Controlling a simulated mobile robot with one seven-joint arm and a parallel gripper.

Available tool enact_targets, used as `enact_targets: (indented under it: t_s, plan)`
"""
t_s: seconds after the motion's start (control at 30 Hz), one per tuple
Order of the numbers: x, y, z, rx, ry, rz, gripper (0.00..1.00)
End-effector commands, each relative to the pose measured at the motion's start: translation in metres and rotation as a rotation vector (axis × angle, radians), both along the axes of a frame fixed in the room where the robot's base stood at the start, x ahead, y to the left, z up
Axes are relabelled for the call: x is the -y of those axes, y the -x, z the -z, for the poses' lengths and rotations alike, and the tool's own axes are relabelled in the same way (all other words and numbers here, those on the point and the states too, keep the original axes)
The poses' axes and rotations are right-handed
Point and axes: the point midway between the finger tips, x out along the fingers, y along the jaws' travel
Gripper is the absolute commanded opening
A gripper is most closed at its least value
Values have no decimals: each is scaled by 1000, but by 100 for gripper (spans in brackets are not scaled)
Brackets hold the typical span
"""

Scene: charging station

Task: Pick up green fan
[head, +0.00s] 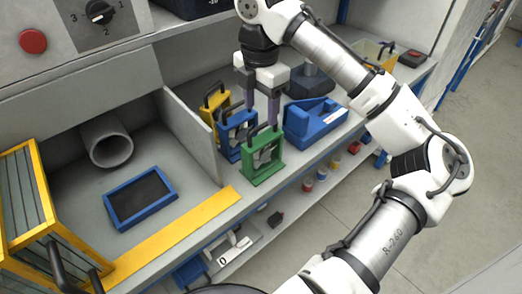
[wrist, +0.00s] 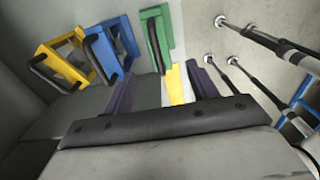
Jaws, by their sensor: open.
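The green fan (head: 262,173), a small upright frame with a dark handle on top, stands on the grey bench near its front edge. In the wrist view the green fan (wrist: 165,36) shows at top centre, just beyond the fingers. My gripper (head: 261,112) points down above the green fan, with its two dark fingers apart and nothing between them. In the wrist view my gripper (wrist: 162,82) is also open and empty. I cannot tell how much height separates the fingertips from the handle.
A blue fan (head: 233,143) and a yellow fan (head: 210,104) stand close behind the green one, to its left. A blue holder (head: 316,125) is to the right. A grey partition (head: 192,130) stands at left. A blue-framed tray (head: 141,198) lies in the left bay.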

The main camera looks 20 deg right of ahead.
Motion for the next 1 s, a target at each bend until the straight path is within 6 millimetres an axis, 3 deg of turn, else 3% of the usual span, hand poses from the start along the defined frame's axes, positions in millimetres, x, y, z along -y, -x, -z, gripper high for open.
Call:
enact_targets:
  t_s: [0.2, 0.47, 0.8, 1.0]
  plan:
    - [1, 0, 39, -1, 0, 2, 58]
    - [3, -1, 57, 0, 0, 3, 58]
    - [8, -5, 100, 1, 1, 2, 58]
    - [8, -5, 104, 2, 0, 3, 58]
